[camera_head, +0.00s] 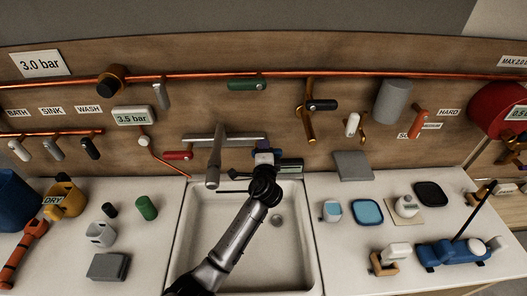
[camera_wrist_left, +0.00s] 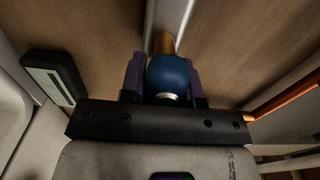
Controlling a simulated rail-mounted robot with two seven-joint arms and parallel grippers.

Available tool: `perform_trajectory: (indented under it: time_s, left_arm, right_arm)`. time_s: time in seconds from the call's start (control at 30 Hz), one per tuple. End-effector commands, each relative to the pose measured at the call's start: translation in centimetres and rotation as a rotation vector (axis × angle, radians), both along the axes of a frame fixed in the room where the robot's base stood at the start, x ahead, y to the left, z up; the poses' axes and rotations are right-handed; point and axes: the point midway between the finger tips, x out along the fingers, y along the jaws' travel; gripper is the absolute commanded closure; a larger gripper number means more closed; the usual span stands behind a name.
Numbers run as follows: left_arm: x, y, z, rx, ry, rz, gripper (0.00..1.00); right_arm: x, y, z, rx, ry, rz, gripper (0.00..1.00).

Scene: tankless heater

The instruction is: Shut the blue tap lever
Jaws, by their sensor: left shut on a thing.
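The blue tap lever (camera_wrist_left: 168,74) shows in the left wrist view as a rounded blue end with a pale metal ring and a copper-coloured part behind it. My left gripper (camera_head: 264,152) reaches up over the sink to the wall fitting. In the left wrist view its two purple fingers (camera_wrist_left: 166,80) stand on either side of the blue lever, shut on it. In the head view my gripper hides most of the lever, so its angle is hard to tell. My right gripper is not in view.
A grey spout (camera_head: 214,160) stands left of my gripper above the white sink (camera_head: 187,225). A red lever (camera_head: 178,155) is further left. A dark box with a pale display (camera_head: 290,168) is close at right; it also shows in the left wrist view (camera_wrist_left: 52,77). The sink basin is mostly clear.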

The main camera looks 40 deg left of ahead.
Motion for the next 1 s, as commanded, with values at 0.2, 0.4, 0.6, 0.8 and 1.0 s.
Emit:
perform_trajectory:
  time_s: [0.2,0.4,0.6,0.8,1.0]
  left_arm:
    - [0.02,-0.05,-0.05,-0.019,-0.012,-0.002,1.00]
    - [0.03,-0.05,-0.04,-0.021,-0.013,-0.002,1.00]
    - [0.02,-0.06,-0.02,-0.020,-0.013,-0.002,0.61]
    - [0.02,-0.04,0.00,-0.016,-0.012,-0.001,0.45]
    - [-0.03,-0.06,0.01,-0.015,-0.010,-0.001,0.45]
  right_arm:
    - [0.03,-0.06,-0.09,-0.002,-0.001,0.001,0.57]
    - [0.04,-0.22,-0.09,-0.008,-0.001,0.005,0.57]
    - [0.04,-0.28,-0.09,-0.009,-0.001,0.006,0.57]
    - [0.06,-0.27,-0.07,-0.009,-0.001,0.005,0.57]
    - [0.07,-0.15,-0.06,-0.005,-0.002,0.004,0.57]
